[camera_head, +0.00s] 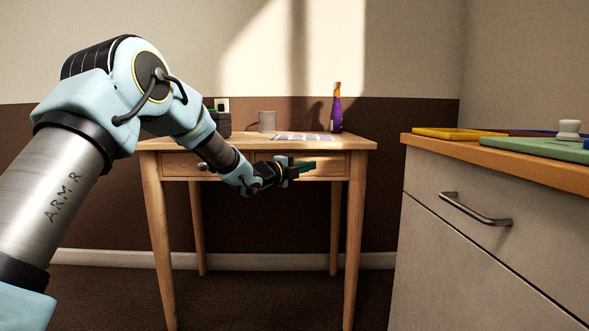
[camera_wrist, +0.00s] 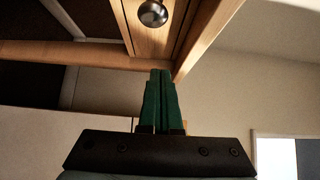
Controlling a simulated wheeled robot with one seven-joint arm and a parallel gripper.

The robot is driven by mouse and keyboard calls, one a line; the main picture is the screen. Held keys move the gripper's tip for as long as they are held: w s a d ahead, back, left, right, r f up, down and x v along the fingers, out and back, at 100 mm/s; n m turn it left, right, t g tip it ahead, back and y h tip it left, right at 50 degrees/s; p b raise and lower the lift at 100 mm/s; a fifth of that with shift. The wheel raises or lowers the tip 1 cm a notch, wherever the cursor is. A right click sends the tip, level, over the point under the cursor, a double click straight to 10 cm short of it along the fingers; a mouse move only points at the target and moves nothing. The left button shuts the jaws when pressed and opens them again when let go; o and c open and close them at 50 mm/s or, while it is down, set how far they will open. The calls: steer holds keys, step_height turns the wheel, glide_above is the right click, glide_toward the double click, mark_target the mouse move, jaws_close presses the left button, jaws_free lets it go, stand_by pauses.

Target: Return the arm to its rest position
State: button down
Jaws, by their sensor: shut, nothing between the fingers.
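My gripper (camera_head: 303,167) is at the end of my outstretched arm, in front of the wooden table's (camera_head: 355,144) drawer front in the head view. Its green fingers point to the right in that view. In the wrist view the fingers of my gripper (camera_wrist: 160,78) lie together, shut and empty. Above them in that view is a wooden drawer front with a round dark knob (camera_wrist: 152,13). I cannot tell the exact gap between the fingers and the table.
On the table stand a purple spray bottle (camera_head: 336,112) with an orange top, a grey cup (camera_head: 267,121), a flat sheet (camera_head: 302,137) and a dark box (camera_head: 222,124). A cabinet (camera_head: 480,240) at right bears a yellow tray (camera_head: 455,133) and a green board (camera_head: 535,148). Open floor lies between.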

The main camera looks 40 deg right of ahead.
steer(key=a, duration=0.4)
steer(key=a+p, duration=0.1)
steer(key=shift+s+a, duration=0.3)
steer(key=shift+a, duration=0.1)
